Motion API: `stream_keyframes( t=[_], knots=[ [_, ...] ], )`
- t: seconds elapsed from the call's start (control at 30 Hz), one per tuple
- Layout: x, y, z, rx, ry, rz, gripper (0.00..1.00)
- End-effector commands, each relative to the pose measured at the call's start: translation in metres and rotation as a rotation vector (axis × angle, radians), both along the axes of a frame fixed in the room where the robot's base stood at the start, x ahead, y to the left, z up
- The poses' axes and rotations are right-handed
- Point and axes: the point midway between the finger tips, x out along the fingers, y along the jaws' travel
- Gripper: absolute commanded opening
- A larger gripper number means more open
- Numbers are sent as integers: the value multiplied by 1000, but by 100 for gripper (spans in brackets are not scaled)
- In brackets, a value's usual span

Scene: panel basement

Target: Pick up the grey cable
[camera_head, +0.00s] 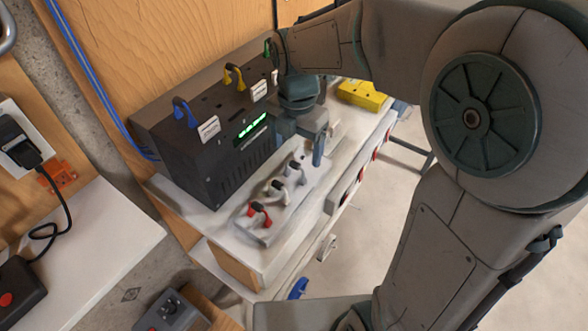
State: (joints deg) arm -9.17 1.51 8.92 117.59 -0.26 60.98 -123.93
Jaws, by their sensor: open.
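A row of small plugs stands on a pale strip (246,236) in front of a black box (212,165). The plug nearest my gripper, at the far end of the row, looks grey and I take it for the grey cable (296,172). A darker plug (277,189) is in the middle and a red plug (260,214) at the near end. My gripper (303,140) is open, pointing down just above and beyond the grey cable. Its fingers seem empty and apart from the cable, though the exact gap is hard to judge.
A yellow object (362,95) lies on the white bench top (226,233) behind my gripper. Open floor lies to the right.

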Motion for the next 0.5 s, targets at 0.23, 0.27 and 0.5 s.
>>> stream_keyframes(
  t=[0.23,0.27,0.5],
  knots=[
    [0,0,-23,0,0,-1,78],
    [0,0,-25,0,1,-1,78],
    [0,3,-59,-1,3,-2,78]
  ],
)
